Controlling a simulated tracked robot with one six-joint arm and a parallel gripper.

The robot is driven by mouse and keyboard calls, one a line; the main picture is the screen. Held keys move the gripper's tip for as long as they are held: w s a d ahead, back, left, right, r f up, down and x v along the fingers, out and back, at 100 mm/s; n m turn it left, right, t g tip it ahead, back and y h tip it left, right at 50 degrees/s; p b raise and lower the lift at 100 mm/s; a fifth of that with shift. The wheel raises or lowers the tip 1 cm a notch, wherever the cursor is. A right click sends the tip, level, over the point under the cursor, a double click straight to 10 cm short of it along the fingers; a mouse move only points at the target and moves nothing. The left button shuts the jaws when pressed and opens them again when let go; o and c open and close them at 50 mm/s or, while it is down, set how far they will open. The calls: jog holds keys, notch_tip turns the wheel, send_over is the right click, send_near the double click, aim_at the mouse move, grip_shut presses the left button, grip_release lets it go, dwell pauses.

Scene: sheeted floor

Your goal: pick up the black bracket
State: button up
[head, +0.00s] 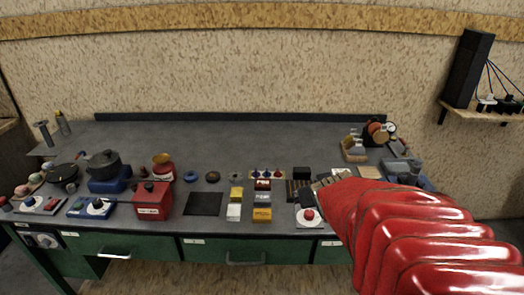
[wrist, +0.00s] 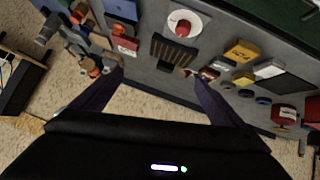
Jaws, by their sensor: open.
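A small black block (head: 301,173), possibly the black bracket, sits on the grey bench beyond a dark slotted rack (head: 297,190). In the wrist view a black piece (wrist: 166,67) lies against the slotted rack (wrist: 173,47), between my fingers in the picture. I cannot make out its exact shape. My gripper (wrist: 157,76) is open, its two dark fingers spread wide with nothing between them. It appears to be above the bench, apart from the black piece. In the head view my red arm reaches in from the right and hides part of the bench.
A red button on a white base (head: 308,216) stands near the front edge, close to my arm. Yellow boxes (head: 262,214) and a flat black mat (head: 203,204) lie to the left. A red box (head: 152,200) stands farther left. The back of the bench (head: 230,140) is clear.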

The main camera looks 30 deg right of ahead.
jog(key=s+d+f, duration=0.2)
jog(key=d+f, duration=0.1)
jog(key=d, duration=0.1)
jog(key=s+d+f+m+t, duration=0.1)
jog(key=s+d+f, duration=0.1)
jog(key=d, duration=0.3)
jog(key=s+d+f+t, duration=0.1)
jog(key=s+d+f, duration=0.2)
jog(key=d+f, duration=0.1)
jog(key=shift+d+m, duration=0.4)
jog(key=shift+d, duration=0.05)
jog(key=shift+s+d+f, duration=0.1)
jog(key=shift+s+f, duration=0.05)
jog(key=shift+x, duration=4.3)
jog(key=shift+r+x, duration=0.2)
jog(key=shift+x, duration=2.4)
